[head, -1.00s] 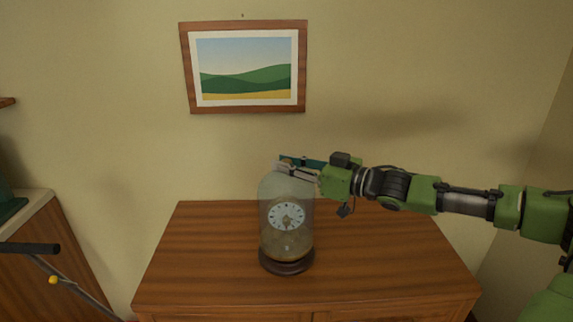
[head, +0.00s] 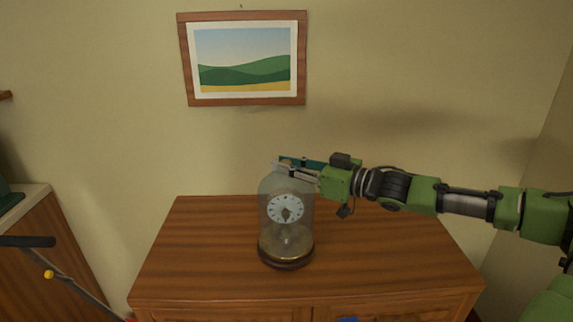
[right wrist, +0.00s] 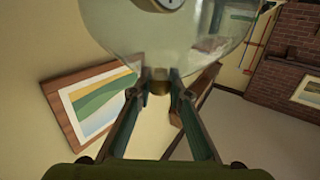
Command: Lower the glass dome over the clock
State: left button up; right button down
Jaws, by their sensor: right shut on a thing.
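The clear glass dome (head: 272,232) stands upright around the clock, whose white dial (head: 286,208) shows through the glass. The clock stands on a round dark base (head: 285,264) with a brass-coloured top, on the wooden cabinet. The dome's lower edge is at or very near the base; I cannot tell if it touches. My right gripper (head: 284,168) is at the top of the dome, coming from the right. In the right wrist view its fingers (right wrist: 157,84) are shut on the brass knob (right wrist: 158,88) of the dome. My left gripper is not in view.
The cabinet top (head: 205,240) is bare on both sides of the clock. A framed landscape (head: 245,60) hangs on the wall behind. At the left are a second cabinet (head: 40,240) and a dark bar (head: 28,241) with a yellow knob.

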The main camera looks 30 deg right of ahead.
jog(key=c, duration=1.8)
grip_release()
jog(key=shift+a, duration=0.1)
jog(key=shift+f, duration=0.1)
jog(key=shift+f, duration=0.1)
